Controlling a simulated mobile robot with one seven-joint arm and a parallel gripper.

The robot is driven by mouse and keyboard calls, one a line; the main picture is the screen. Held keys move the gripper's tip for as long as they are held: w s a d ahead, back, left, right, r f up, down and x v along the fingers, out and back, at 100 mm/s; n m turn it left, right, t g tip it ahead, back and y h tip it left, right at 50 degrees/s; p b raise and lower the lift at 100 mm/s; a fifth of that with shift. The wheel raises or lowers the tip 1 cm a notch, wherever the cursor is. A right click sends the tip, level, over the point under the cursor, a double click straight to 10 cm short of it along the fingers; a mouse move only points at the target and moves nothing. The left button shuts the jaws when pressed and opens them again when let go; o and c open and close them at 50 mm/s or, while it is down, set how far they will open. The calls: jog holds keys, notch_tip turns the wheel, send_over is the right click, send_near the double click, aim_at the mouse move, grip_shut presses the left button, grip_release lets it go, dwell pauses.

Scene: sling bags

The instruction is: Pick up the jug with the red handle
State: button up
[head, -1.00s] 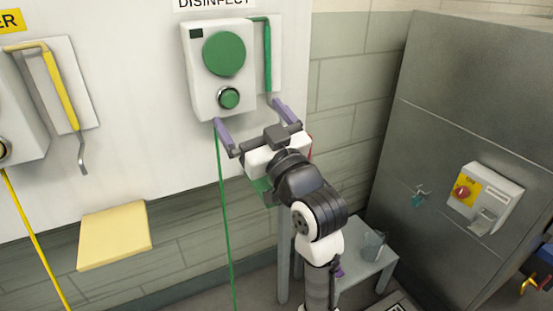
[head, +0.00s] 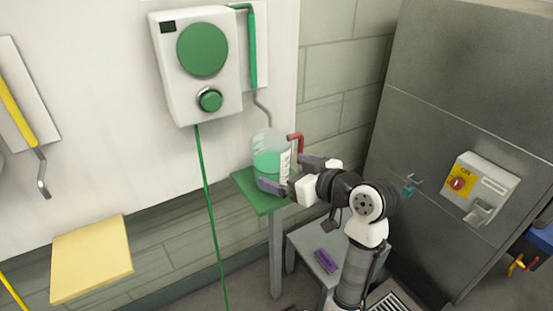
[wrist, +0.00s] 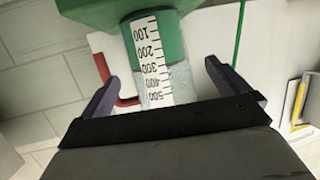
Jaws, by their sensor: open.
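The clear jug with the red handle (head: 268,160) stands upright on a small green shelf (head: 262,200) and holds green liquid. Its red handle (head: 297,140) is on its right side. My gripper (head: 283,172) is open at the jug's lower part. One purple finger is in front of the jug's base, the other right of it below the handle. In the wrist view, the jug's white scale (wrist: 148,58) shows between the fingertips of my gripper (wrist: 161,72), with the red handle beside the left finger. I cannot tell whether a finger touches the jug.
A white dispenser (head: 195,65) with a green hose hangs above left of the jug, with a hooked green pipe (head: 250,50) behind. Below is a grey table (head: 305,243) with a purple block (head: 326,260). A grey cabinet (head: 440,120) stands right.

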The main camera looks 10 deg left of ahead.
jog(key=p+x, duration=0.1)
jog(key=x, duration=0.2)
jog(key=f+p+x, duration=0.1)
jog(key=x, duration=0.2)
jog(key=shift+w+d, duration=0.1)
jog(key=shift+w, duration=0.1)
jog(key=shift+c, duration=0.3)
jog(key=c, duration=1.2)
jog(key=shift+c, duration=0.3)
jog(key=shift+r, duration=0.1)
